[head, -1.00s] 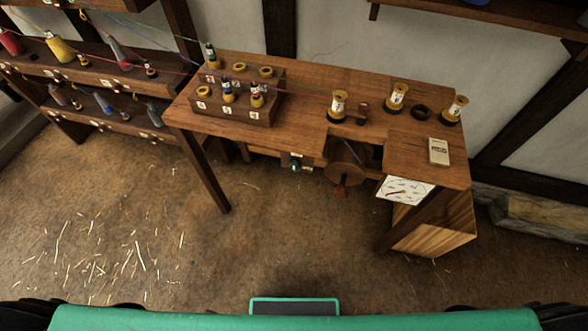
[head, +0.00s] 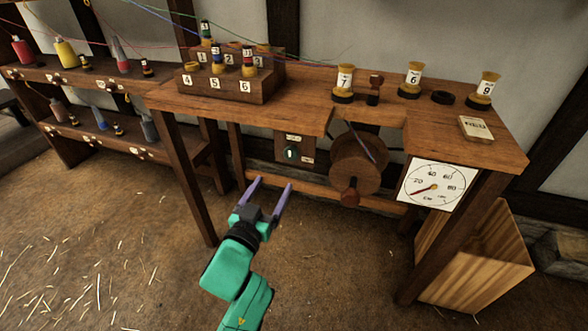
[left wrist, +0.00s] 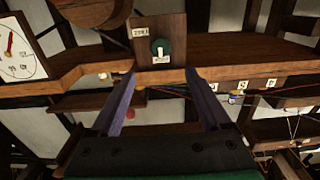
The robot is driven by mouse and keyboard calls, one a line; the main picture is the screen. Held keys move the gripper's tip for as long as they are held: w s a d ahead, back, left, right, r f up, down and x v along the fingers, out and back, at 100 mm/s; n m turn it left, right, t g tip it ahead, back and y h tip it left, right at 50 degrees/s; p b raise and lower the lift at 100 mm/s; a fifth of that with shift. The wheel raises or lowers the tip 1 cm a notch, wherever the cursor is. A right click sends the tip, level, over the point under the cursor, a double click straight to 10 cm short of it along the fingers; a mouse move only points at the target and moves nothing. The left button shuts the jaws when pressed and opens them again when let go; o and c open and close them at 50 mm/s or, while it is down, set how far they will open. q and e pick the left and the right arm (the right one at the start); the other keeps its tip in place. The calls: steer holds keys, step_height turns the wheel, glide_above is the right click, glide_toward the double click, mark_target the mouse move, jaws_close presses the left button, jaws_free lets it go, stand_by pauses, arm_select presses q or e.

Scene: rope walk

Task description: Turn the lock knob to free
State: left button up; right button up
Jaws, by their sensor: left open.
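The lock knob (head: 291,153) is a small dark green knob with a pale mark, on a wooden plate (head: 295,142) under the bench top. Two small labels sit on the plate; I cannot read them surely. The knob also shows in the left wrist view (left wrist: 160,47), beyond the fingertips and roughly centred between them. My left gripper (head: 271,186) is open and empty, its purple fingers pointing up at the plate from below and in front. It is apart from the knob. My right gripper is not in view.
A wooden reel with a crank (head: 357,165) hangs right of the knob. A white dial (head: 438,185) is on the bench front. A wooden rail (head: 330,190) runs low behind my fingers. Spools stand on the bench top (head: 300,95). A wooden crate (head: 485,262) stands at lower right.

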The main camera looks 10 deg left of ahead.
mark_target(290, 155)
arm_select(q)
steer(key=w, duration=0.8)
steer(key=w+b, duration=0.1)
steer(key=w, duration=0.3)
steer(key=shift+w+d, duration=0.15)
steer(key=shift+d, duration=0.25)
jaws_close()
